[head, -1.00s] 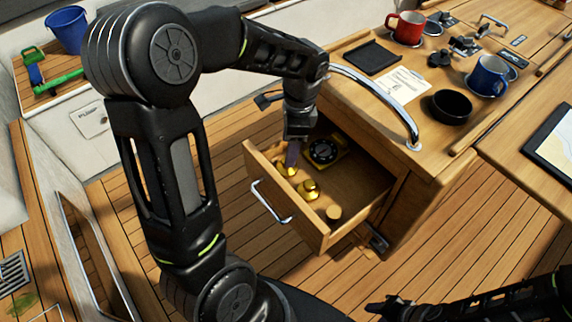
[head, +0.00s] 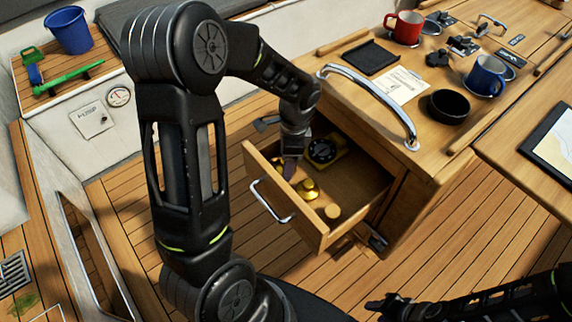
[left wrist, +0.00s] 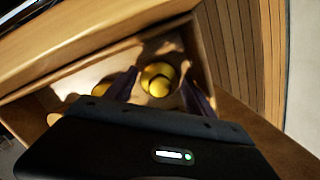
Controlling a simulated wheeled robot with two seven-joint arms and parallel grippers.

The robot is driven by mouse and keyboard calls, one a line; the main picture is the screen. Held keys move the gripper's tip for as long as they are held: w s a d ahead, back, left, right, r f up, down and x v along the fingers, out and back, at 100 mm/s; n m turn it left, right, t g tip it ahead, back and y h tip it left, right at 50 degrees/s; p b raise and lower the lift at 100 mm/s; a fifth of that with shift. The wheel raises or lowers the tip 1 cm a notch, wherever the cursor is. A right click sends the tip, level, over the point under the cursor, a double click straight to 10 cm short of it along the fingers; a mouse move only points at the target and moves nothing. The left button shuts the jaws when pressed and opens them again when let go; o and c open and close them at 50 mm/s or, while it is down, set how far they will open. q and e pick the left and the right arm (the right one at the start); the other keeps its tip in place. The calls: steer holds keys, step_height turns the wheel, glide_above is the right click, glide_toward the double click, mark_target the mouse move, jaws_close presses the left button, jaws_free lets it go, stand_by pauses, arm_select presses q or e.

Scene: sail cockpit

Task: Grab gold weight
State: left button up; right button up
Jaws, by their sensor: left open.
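Gold weights lie in the open wooden drawer (head: 352,195). One gold weight (head: 308,189) shows clearly near the drawer front in the head view. Another (head: 277,167) is partly hidden behind my left gripper (head: 290,168), which reaches down into the drawer. In the left wrist view a gold weight (left wrist: 158,79) lies between the spread dark fingers of my left gripper (left wrist: 160,92), with no clear contact. I cannot tell which weight in the head view this is. My right gripper (head: 388,305) is low in the head view, away from the drawer; its jaw gap is unclear.
The drawer also holds a black and yellow round device (head: 323,151) and a small wooden cylinder (head: 332,211). Its handle (head: 270,202) sticks out in front. A metal rail (head: 385,100) edges the counter above, where a black bowl (head: 450,106) and mugs stand.

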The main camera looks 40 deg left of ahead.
stand_by(0.5)
arm_select(q)
jaws_close()
stand_by(0.5)
